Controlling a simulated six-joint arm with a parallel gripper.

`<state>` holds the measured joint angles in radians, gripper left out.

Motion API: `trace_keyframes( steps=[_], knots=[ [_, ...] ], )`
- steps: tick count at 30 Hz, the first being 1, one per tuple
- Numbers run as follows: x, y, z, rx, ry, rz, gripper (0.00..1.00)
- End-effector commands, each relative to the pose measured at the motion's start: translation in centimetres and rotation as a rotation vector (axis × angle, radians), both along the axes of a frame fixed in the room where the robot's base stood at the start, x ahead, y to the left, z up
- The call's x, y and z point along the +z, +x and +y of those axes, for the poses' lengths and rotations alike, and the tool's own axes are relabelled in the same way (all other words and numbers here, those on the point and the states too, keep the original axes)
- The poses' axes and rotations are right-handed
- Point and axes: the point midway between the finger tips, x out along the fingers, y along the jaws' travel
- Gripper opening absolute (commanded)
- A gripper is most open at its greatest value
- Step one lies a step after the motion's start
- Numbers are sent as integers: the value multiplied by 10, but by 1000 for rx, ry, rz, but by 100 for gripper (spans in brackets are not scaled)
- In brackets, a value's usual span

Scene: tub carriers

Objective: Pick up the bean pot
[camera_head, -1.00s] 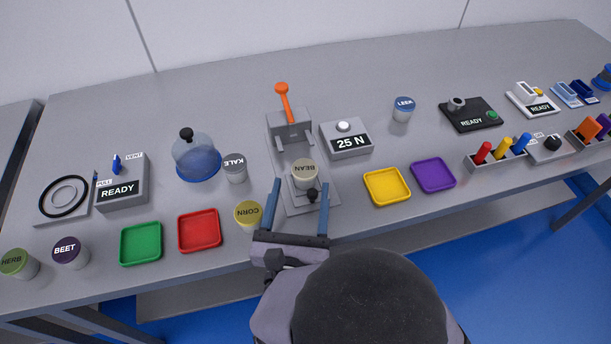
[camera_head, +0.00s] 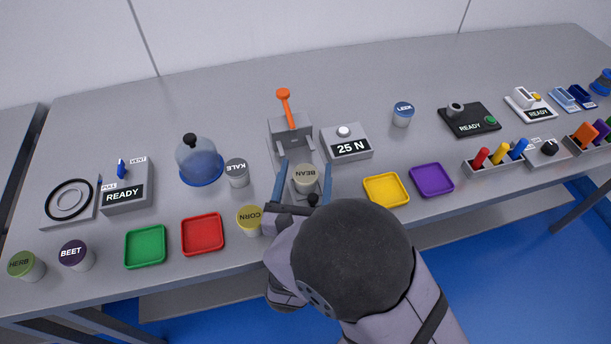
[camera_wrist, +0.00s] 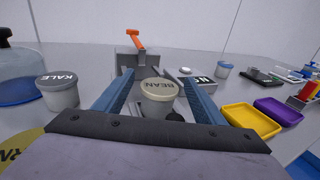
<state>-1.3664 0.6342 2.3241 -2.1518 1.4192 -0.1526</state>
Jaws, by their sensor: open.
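The bean pot (camera_head: 306,177) is a small pale tub with a tan lid marked BEAN. It stands upright on the grey press fixture (camera_head: 293,150) with the orange lever. In the wrist view the bean pot (camera_wrist: 159,97) sits between my two blue fingers. My gripper (camera_head: 304,176) is open, with one finger on each side of the pot. A gap shows on both sides in the wrist view. The lower part of the pot is partly hidden in the head view, and a dark knob (camera_head: 312,199) is just in front of it.
The corn pot (camera_head: 249,220) stands close left of my gripper, and the kale pot (camera_head: 237,173) farther back left. A box reading 25 N (camera_head: 347,145) is at the right. Red (camera_head: 202,234) and yellow (camera_head: 386,190) trays lie either side. The back of the table is clear.

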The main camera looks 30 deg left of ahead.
Motion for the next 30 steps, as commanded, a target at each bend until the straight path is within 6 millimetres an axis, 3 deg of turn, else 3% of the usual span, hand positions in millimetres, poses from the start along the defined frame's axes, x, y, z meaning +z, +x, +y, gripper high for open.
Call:
trace_keyframes(
  steps=[7,13,15,30],
  knots=[
    [0,1,1,1,-1,0,64],
    [0,1,1,1,-1,0,19],
    [0,1,1,1,0,0,15],
    [10,1,1,0,3,-1,15]
  ],
)
